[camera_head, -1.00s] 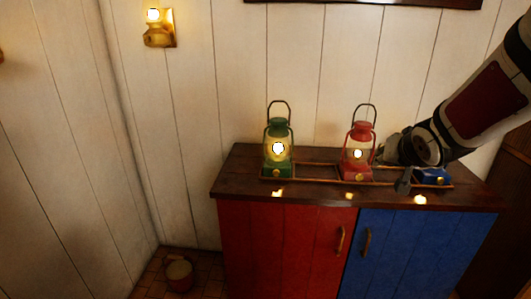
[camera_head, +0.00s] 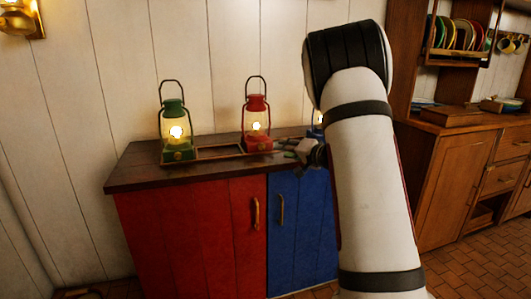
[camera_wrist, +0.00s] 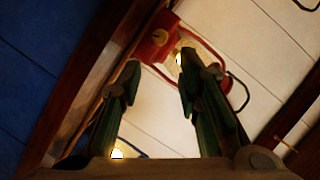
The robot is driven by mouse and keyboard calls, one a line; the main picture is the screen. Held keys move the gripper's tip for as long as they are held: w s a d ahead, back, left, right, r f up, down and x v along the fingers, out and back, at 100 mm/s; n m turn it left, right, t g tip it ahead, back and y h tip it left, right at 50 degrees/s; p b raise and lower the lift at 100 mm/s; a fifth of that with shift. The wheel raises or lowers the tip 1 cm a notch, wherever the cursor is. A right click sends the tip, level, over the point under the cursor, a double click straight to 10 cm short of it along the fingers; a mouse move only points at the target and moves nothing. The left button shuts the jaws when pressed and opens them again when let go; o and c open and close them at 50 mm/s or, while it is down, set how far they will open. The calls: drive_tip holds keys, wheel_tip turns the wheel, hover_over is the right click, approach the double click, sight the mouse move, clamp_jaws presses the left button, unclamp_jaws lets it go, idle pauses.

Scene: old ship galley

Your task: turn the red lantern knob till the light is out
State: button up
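The red lantern (camera_head: 257,138) stands upright in the low tray on the cabinet top, and its light glows. In the wrist view the red lantern's base (camera_wrist: 150,50) lies just beyond the fingertips, with its round brass knob (camera_wrist: 160,37) facing me. My gripper (camera_wrist: 160,66) is open, with its two green-dark fingers apart and nothing between them. In the head view my gripper (camera_head: 290,150) is low at the right of the red lantern. Its fingers look apart from the knob, though the exact gap is hard to tell.
A lit green lantern (camera_head: 174,135) stands left of the red one. A blue lantern (camera_head: 317,124) is mostly hidden behind my arm. The tray's low rim (camera_head: 220,152) runs along the wooden cabinet top (camera_head: 135,174). A plank wall stands close behind.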

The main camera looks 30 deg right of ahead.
sight(263, 146)
drive_tip(key=b+x, duration=0.3)
drive_tip(key=x, duration=0.9)
drive_tip(key=shift+w, duration=0.15)
clamp_jaws()
